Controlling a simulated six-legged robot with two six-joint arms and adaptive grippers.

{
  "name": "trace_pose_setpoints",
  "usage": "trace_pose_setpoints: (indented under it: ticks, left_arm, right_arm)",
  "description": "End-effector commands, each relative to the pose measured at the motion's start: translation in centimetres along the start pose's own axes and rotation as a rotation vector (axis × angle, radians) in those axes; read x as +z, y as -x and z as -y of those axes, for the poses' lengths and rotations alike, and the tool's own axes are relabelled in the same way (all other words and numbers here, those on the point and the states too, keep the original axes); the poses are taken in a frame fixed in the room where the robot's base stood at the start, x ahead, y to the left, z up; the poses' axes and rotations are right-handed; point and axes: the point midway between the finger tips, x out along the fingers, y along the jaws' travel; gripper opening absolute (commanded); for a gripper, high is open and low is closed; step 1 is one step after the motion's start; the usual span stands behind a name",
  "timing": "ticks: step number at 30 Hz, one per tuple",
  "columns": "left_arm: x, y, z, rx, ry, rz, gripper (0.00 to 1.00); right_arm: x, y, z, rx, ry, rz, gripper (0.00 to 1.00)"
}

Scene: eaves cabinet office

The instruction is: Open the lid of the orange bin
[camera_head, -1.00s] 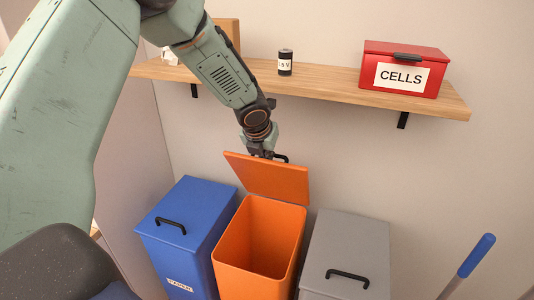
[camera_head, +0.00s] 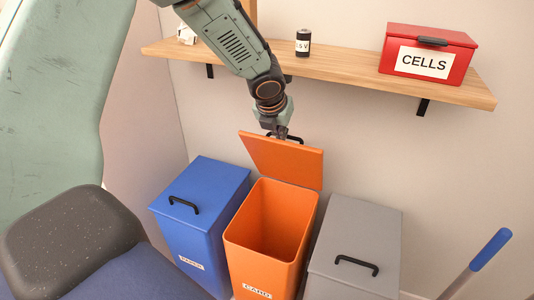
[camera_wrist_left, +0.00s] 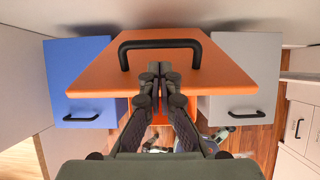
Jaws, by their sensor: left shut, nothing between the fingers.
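The orange bin (camera_head: 262,253) stands between a blue and a grey bin, with a "CARD" label on its front. Its lid (camera_head: 282,160) is raised and tilted up at the back, and the inside of the bin shows empty. The lid also fills the middle of the left wrist view (camera_wrist_left: 215,72), with its black handle (camera_wrist_left: 160,43) near the top. My left gripper (camera_head: 283,134) is at the upper edge of the lid, by the handle. In the left wrist view its fingers (camera_wrist_left: 158,72) are together just below the handle, with nothing between them. My right gripper is not in view.
The blue bin (camera_head: 205,190) and grey bin (camera_head: 368,225) flank the orange one, both with lids shut. A wooden shelf (camera_head: 350,80) above holds a red "CELLS" box (camera_head: 440,40) and a dark battery (camera_head: 303,43). A blue-handled stick (camera_head: 490,250) stands at right.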

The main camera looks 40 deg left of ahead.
Motion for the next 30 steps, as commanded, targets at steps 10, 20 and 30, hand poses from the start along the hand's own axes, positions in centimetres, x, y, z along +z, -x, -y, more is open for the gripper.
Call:
trace_pose_setpoints:
  ticks: [10, 20, 30]
  left_arm:
    - [-2.8, 1.6, 0.1, -0.001, -0.001, -0.001, 0.00]
    - [-6.3, 3.6, 0.1, -0.002, -0.001, -0.003, 0.00]
    - [-9.9, 5.6, 0.2, -0.001, 0.000, -0.002, 0.00]
  right_arm:
    - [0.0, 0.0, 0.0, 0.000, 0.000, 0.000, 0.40]
    - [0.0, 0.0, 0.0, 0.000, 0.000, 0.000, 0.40]
    - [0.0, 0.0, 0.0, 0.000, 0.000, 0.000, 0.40]
